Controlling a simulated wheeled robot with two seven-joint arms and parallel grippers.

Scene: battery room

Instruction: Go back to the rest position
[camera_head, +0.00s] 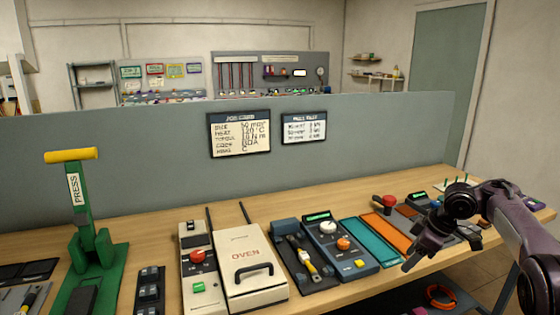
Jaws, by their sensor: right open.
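My right gripper (413,262) shows at the right, above the front right part of the workbench (165,226). Its arm comes in from the right edge. Its fingers are apart and I see nothing held between them. My left gripper is not in view. My right arm and gripper hide part of the bench and some of the things at its right end.
A green press (95,255) with a yellow handle stands at the left. A white oven (252,268) and a control box (340,243) sit mid-bench. Teal (368,241) and orange (388,233) mats lie right of them. A grey partition (380,130) backs the bench.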

